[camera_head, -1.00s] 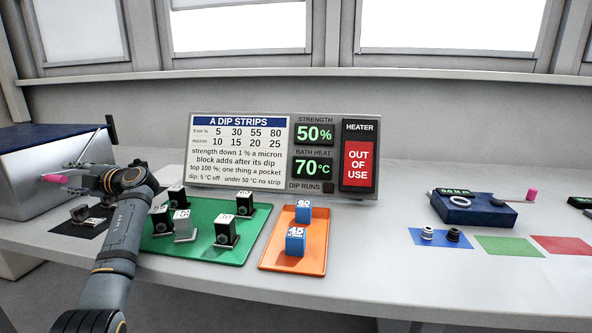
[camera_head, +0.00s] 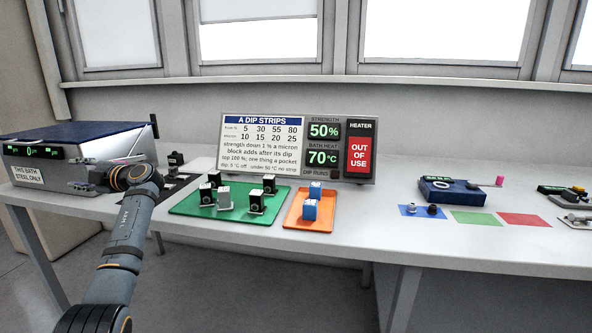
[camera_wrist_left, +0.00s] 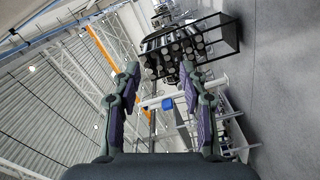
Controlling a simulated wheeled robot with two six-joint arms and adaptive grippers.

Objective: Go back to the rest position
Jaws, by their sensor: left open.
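My left gripper (camera_head: 80,187) is at the left of the head view, pointing left in front of the bath box. Its arm comes up from the bottom left. In the left wrist view the two fingers (camera_wrist_left: 161,88) stand wide apart with nothing between them. That view looks out into the hall, rolled on its side. My right gripper is in neither view.
The bath (camera_head: 82,143) stands at the table's left end, close behind my left gripper. A green tray (camera_head: 185,210) with several blocks, an orange tray (camera_head: 294,219) with blue blocks and a dark blue device (camera_head: 455,194) stand on the table. Floor in front is clear.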

